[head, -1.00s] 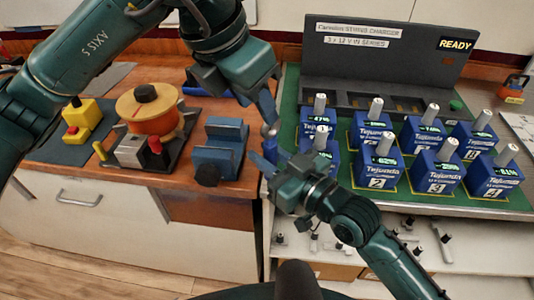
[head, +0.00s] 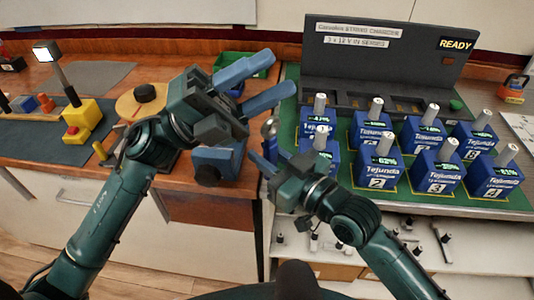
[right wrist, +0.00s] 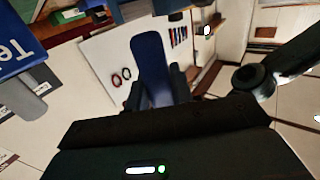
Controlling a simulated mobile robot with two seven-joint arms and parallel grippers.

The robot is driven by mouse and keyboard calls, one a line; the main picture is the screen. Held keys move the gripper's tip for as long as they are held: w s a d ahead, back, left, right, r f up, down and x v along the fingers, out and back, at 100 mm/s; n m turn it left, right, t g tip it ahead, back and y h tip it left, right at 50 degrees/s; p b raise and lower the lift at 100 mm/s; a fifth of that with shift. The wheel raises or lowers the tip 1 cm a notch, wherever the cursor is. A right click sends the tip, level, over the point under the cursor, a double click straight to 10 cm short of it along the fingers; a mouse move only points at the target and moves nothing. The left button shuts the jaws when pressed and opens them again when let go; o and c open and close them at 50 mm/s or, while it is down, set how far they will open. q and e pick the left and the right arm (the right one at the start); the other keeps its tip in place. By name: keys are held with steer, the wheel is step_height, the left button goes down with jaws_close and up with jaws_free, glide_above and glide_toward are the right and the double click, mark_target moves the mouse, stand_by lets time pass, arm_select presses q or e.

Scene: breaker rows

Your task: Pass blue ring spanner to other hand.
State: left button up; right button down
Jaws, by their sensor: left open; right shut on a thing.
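The blue ring spanner (head: 269,132) stands roughly upright in my right gripper (head: 267,157), its upper end rising above the fingers. My right gripper is shut on it near the bench's front edge. In the right wrist view the spanner (right wrist: 150,58) shows as a blue shaft between the dark fingers. My left gripper (head: 281,71) is open and empty, with its two blue fingers spread. It is above the spanner and apart from it. The spanner's lower part is hidden by my right gripper.
Several blue battery blocks (head: 436,173) stand on a green mat at right, before a dark charger panel (head: 385,60). A blue vise (head: 217,165) is just left of the spanner. A yellow block (head: 84,118) and an orange spool (head: 135,105) are further left.

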arm_select(q)
steer(key=w+a+f+n+t+y, duration=0.6)
steer(key=a+f+n+t+y, duration=0.4)
steer(key=n+t, duration=0.65)
steer(key=s+a+f+n+y, duration=0.2)
steer(key=a+f+n+y, duration=0.7)
steer(key=a+f+y, duration=0.3)
steer(key=s+d+f+n+g+h, duration=0.1)
steer(key=s+d+f+n+g, duration=0.3)
steer(key=f, duration=0.5)
steer(key=s+d+f+n+g, duration=0.4)
steer(key=s+d+f, duration=0.4)
steer(key=f, duration=0.2)
steer(key=shift+d+f+n+h, duration=0.15)
steer(key=shift+f+n+h, duration=0.2)
steer(key=shift+n, duration=0.2)
